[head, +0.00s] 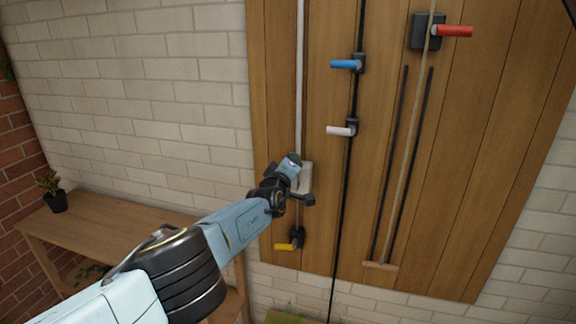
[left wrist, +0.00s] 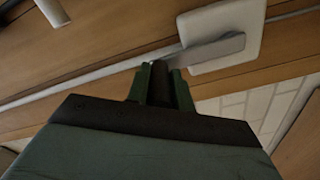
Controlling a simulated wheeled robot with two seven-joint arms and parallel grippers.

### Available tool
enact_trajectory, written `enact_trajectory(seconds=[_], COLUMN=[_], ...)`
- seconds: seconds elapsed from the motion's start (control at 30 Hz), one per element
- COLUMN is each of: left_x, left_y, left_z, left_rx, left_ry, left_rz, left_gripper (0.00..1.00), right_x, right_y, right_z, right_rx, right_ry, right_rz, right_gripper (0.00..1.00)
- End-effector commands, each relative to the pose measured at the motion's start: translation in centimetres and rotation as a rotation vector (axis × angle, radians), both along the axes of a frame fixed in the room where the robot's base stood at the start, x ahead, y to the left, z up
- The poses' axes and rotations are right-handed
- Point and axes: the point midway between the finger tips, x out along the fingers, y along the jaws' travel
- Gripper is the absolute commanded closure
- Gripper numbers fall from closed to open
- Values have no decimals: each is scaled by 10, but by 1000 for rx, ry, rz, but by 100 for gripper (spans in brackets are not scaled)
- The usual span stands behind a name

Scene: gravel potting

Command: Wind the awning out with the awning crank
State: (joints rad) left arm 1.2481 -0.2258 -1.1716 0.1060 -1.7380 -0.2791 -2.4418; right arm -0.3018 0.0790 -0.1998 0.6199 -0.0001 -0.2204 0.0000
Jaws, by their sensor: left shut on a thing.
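A white plate (head: 306,178) is mounted on the wooden wall panel at the lower end of a pale vertical rod (head: 300,80). In the left wrist view a grey crank handle (left wrist: 215,50) sticks out from this white plate (left wrist: 245,18) to between my fingers. My left gripper (head: 293,164) is at the plate's left side; it also shows in the left wrist view (left wrist: 161,72), shut on the grey handle. My fingers hide the handle's end. The awning itself is not in view. My right gripper is not in view.
The panel also carries a blue handle (head: 345,64), a white handle (head: 340,131), a yellow handle (head: 284,247) and a red handle (head: 454,31). Dark cords and a rope (head: 408,140) hang at the right. A wooden bench (head: 120,228) with a potted plant (head: 55,200) stands at left.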

Motion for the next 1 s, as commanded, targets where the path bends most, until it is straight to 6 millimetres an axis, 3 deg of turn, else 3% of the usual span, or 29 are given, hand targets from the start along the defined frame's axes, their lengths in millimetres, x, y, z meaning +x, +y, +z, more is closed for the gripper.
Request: enact_trajectory(seconds=[0.37,0.4,0.53,0.83,1.0], left_x=[0,0,0,0,-6], left_y=[-2,-2,-1,-1,-9], left_z=[1,1,1,1,3], left_rx=[3,3,3,4,5], left_ry=[-1,-1,-1,-1,0], left_rz=[-3,-3,-1,-1,-17], left_gripper=[100,72,56,56,56], right_x=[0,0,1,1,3], right_y=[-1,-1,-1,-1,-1], right_z=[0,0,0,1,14], right_rx=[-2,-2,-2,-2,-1], right_ry=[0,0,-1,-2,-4], right_rz=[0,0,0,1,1], right_gripper=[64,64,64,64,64])
